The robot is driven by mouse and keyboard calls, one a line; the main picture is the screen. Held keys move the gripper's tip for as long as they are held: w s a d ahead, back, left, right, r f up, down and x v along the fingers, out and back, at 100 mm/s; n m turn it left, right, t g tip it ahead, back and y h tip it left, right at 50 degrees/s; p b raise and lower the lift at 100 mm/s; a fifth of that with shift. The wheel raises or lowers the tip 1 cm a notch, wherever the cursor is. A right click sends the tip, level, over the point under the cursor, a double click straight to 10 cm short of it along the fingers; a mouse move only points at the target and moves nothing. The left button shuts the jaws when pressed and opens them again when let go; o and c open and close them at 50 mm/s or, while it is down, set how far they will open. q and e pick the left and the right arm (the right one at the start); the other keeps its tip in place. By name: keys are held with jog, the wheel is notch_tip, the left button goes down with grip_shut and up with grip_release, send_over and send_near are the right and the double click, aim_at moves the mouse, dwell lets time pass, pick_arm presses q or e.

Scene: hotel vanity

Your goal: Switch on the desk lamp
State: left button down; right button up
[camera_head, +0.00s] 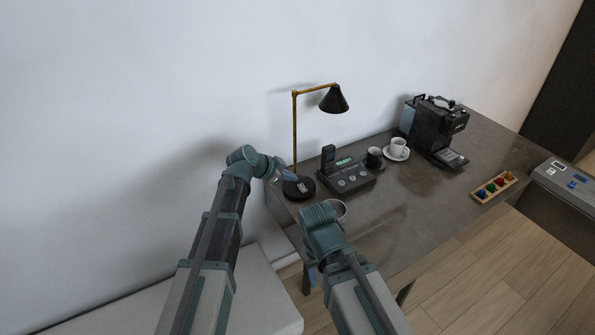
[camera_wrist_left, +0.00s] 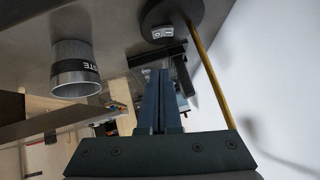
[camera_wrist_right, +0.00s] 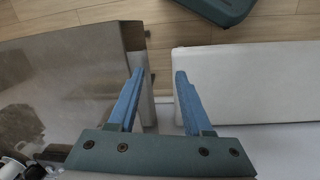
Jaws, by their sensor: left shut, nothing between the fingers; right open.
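The desk lamp stands at the back left of the desk, with a black shade (camera_head: 334,100), a thin brass pole (camera_head: 295,135) and a round black base (camera_head: 299,188). In the left wrist view the base (camera_wrist_left: 190,10) carries a small grey and white rocker switch (camera_wrist_left: 163,32). My left gripper (camera_head: 285,177) is beside the base in the head view; its fingers (camera_wrist_left: 160,72) are shut and empty, apart from the switch in the wrist picture. My right gripper (camera_wrist_right: 159,74) is open and empty near the desk's front edge. I cannot tell whether the lamp glows.
A grey metal cup (camera_wrist_left: 76,68) stands near the base. A black desk phone (camera_head: 346,177), a dark cup (camera_head: 374,158), a white cup (camera_head: 398,147) and a coffee machine (camera_head: 434,125) stand further right. A wooden tray (camera_head: 494,187) lies near the right edge. The wall is close behind.

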pick_arm(q)
jog(key=p+v, duration=0.1)
jog(key=v, duration=0.2)
jog(key=shift+s+r, duration=0.1)
jog(key=shift+s, duration=0.05)
pick_arm(e)
notch_tip(320, 180, up, 2)
jog(key=shift+r, duration=0.15)
